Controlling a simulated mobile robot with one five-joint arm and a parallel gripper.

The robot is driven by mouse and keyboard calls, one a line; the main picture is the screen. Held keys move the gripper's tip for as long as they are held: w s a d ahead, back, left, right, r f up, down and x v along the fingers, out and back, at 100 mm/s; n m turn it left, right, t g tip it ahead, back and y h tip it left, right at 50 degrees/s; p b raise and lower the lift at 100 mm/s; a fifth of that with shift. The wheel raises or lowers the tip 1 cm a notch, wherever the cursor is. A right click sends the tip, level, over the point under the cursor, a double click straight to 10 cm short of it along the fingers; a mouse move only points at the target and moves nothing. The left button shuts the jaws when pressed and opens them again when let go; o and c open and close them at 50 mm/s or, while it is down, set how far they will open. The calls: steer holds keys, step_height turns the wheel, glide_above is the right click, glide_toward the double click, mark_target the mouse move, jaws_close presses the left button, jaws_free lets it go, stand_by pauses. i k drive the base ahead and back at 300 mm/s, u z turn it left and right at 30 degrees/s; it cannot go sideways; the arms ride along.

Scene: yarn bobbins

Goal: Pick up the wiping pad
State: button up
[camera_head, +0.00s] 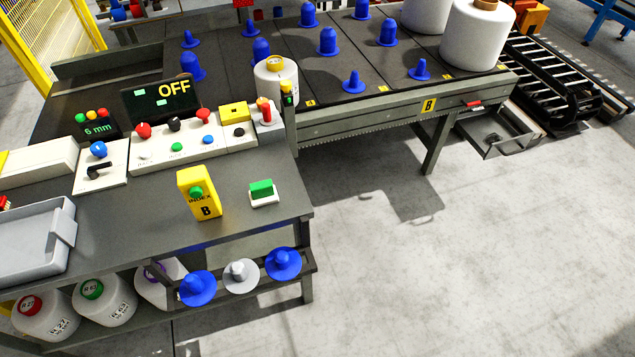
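A small block with a green top and a white base (262,193), which looks like the wiping pad, lies on the grey workbench (130,220) near its right front corner. It stands apart from the yellow index box marked B (199,196) to its left. Nothing covers the block. My gripper is not in view.
A control panel (180,140) with knobs and an OFF display (160,96) stands behind. A grey tray (35,240) is at the left. The floor at the right front (460,270) is clear.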

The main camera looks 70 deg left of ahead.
mark_target(262, 193)
steer(key=z, duration=0.35)
steer(key=i, duration=3.2)
steer(key=u, duration=4.95)
steer(key=i, duration=1.75)
steer(key=z, duration=0.05)
